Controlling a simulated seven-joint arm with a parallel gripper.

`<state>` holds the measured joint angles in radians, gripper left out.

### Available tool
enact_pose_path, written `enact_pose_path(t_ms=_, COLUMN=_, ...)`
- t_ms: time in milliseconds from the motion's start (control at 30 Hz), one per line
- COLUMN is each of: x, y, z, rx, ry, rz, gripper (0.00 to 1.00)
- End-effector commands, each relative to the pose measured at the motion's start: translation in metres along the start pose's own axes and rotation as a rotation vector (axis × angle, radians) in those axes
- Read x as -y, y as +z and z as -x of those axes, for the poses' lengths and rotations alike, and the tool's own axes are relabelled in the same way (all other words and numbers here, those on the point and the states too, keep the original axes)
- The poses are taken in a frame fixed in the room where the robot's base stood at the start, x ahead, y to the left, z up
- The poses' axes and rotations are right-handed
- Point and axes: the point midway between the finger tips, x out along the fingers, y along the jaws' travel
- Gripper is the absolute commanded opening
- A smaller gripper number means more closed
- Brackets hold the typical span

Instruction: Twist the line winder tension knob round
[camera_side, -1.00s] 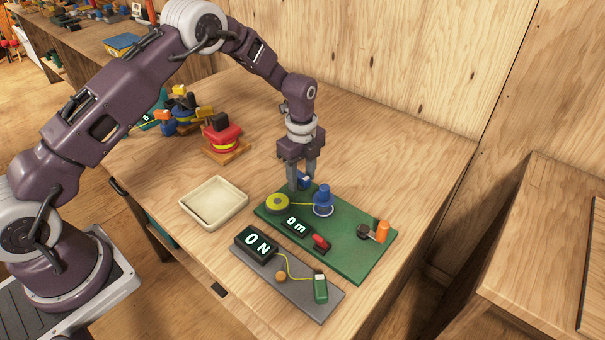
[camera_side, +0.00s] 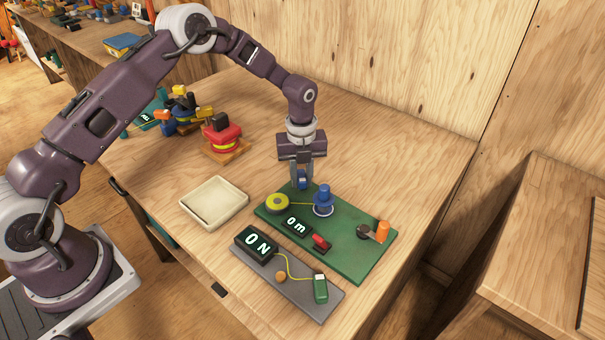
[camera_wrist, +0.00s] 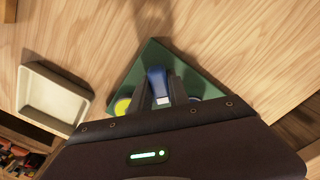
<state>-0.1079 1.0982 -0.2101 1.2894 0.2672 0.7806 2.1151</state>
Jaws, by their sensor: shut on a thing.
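The line winder is a green board (camera_side: 348,252) on the wooden table. Its small blue knob (camera_side: 303,184) stands at the board's back corner; in the wrist view the blue knob (camera_wrist: 156,80) shows between the fingers. My gripper (camera_side: 302,177) points straight down and is shut on this knob. The fingers hide part of it. Also on the board are a yellow spool (camera_side: 277,202), a blue spool (camera_side: 323,201), a display reading 0 m (camera_side: 297,226), a red lever (camera_side: 321,243) and a crank with an orange handle (camera_side: 382,230).
A grey plate (camera_side: 308,303) with a display reading 0 N (camera_side: 256,243) and a green device (camera_side: 320,288) lies in front of the board. An empty cream tray (camera_side: 214,203) is to the left. A red reel (camera_side: 222,132) stands further back. Table right of the board is clear.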

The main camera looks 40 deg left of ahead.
Motion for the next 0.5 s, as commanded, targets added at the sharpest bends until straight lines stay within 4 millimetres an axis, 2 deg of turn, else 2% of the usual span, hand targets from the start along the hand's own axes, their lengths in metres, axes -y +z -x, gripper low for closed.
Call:
enact_pose_path(t_ms=33, x=0.0001, y=-0.0001, z=-0.0002, rx=0.0, ry=0.0, rz=0.001, gripper=0.24)
enact_pose_path(t_ms=200, x=0.0, y=-0.0002, z=-0.0002, rx=0.0, ry=0.0, rz=0.003, gripper=0.57)
enact_pose_path(t_ms=500, x=0.0001, y=-0.0002, z=0.0008, rx=0.0, ry=0.0, rz=0.005, gripper=0.58)
